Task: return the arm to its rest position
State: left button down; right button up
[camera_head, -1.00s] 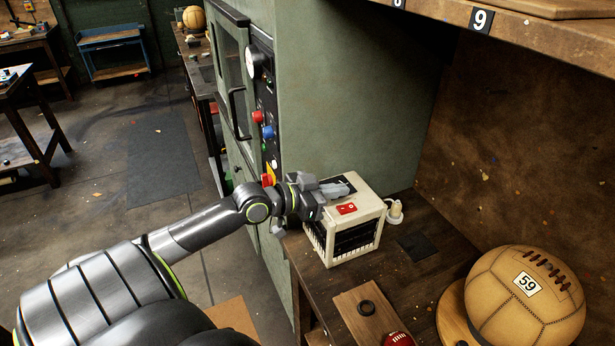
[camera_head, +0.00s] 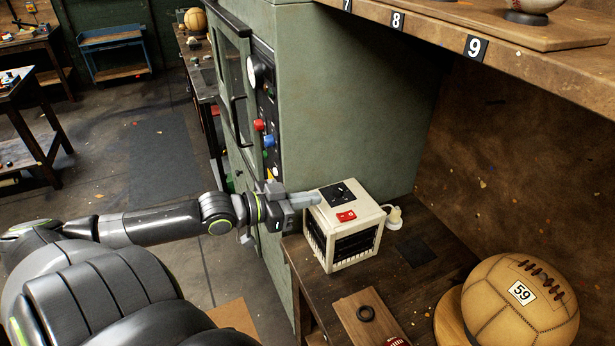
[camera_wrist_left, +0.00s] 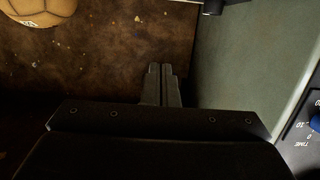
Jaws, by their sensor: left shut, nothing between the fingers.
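My left gripper (camera_head: 312,199) comes in from the left and is shut and empty. In the head view its fingertips overlap the upper left edge of a small cream box (camera_head: 369,208) with a black panel and a red switch on top; I cannot tell whether they touch it. In the left wrist view the two fingers (camera_wrist_left: 161,84) lie together with nothing between them. The box stands on a dark wooden bench (camera_head: 425,284). My right gripper is not in view.
A green cabinet (camera_head: 350,95) with buttons and a dial stands right beside the gripper. A tan leather ball (camera_head: 500,325) marked 59 rests on a round wooden stand. A numbered shelf (camera_head: 570,75) overhangs the bench. Open floor (camera_head: 155,165) lies left of the cabinet.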

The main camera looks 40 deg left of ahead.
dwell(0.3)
pick_arm(q)
jog(key=s+a+f+n+g+y+b, duration=0.1)
jog(key=a+f+n+y, duration=0.15)
jog(key=a+f, duration=0.55)
jog(key=a+f+n+y+b, duration=0.1)
jog(key=a+f+y, duration=0.3)
jog(key=f, duration=0.7)
jog(key=s+a+f+n+g+y+b, duration=0.15)
jog(key=s+f, duration=0.25)
jog(key=f, duration=0.5)
jog(key=s+a+f+g+y, duration=0.15)
jog(key=s+f, duration=0.25)
jog(key=f, duration=0.5)
jog(key=s+d+f+g+b, duration=0.1)
jog(key=s+d+f+g, duration=0.25)
jog(key=s+f, duration=0.45)
jog(key=s+d+f+g+b, duration=0.15)
jog(key=s+d+f, duration=0.4)
jog(key=f, duration=0.55)
jog(key=s+d+f+g+h, duration=0.1)
jog(key=s+d+f+g, duration=0.1)
jog(key=s+d+f, duration=0.2)
jog(key=s+d+f+g+h, duration=0.1)
jog(key=s+d+f, duration=0.3)
jog(key=s+d, duration=0.5)
jog(key=shift+s+d+f+g, duration=0.2)
jog(key=shift+s+f+g, duration=0.15)
jog(key=shift+g, duration=0.35)
jog(key=shift+h, duration=0.25)
